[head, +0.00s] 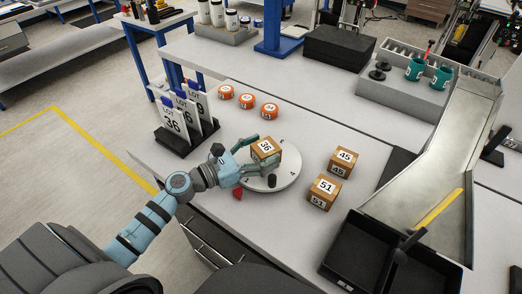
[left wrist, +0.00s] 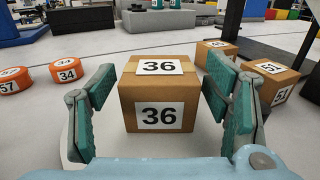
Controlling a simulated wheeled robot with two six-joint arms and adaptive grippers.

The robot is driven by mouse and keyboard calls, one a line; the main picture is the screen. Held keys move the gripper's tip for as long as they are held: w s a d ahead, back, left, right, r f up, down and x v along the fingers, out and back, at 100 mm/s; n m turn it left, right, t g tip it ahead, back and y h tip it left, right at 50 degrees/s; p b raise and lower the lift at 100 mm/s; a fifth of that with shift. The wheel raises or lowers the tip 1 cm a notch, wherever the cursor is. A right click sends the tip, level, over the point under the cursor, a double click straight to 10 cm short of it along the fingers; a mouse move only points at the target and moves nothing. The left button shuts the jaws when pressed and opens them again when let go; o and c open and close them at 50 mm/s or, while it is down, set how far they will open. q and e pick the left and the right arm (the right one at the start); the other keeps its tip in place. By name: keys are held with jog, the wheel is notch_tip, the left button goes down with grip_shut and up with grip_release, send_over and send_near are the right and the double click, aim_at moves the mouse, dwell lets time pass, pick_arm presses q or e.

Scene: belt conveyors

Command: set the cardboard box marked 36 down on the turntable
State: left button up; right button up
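The cardboard box marked 36 (head: 265,149) is upright on the round white turntable (head: 289,176), towards its far side; whether its base is fully in contact is hard to tell. In the left wrist view the box (left wrist: 158,105) stands straight, with a 36 label on its top and front. My left gripper (head: 258,155) is around the box, one finger on each side. In the left wrist view its fingers (left wrist: 160,95) are spread, with narrow gaps to the box's sides. The lower part of the turntable is partly hidden by the gripper. My right gripper is not in view.
Boxes marked 45 (head: 342,162) and 51 (head: 323,191) stand right of the turntable. Several orange-and-white round pieces (head: 248,102) lie behind it. A lot-sign rack (head: 184,130) is at left. A black tray (head: 343,254) and metal chute (head: 440,150) are at right.

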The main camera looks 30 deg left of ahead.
aim_at(256, 154)
pick_arm(q)
jog(key=shift+r, duration=0.1)
jog(key=shift+r, duration=0.1)
jog(key=b+v, duration=0.1)
jog(key=v, duration=0.1)
jog(key=b+v, duration=0.1)
jog(key=v, duration=0.1)
jog(key=b+v, duration=0.1)
jog(key=v, duration=0.1)
jog(key=shift+f, duration=0.3)
jog(key=s+p, duration=0.1)
jog(key=p, duration=0.2)
jog(key=s+a+r+p, duration=0.1)
jog(key=p, duration=0.3)
jog(key=shift+a+r, duration=0.15)
jog(key=shift+r, duration=0.15)
jog(key=p+v, duration=0.3)
jog(key=shift+s+f, duration=0.1)
jog(key=shift+f, duration=0.15)
jog(key=shift+s+a+f, duration=0.1)
jog(key=shift+s, duration=0.1)
jog(key=shift+f, duration=0.15)
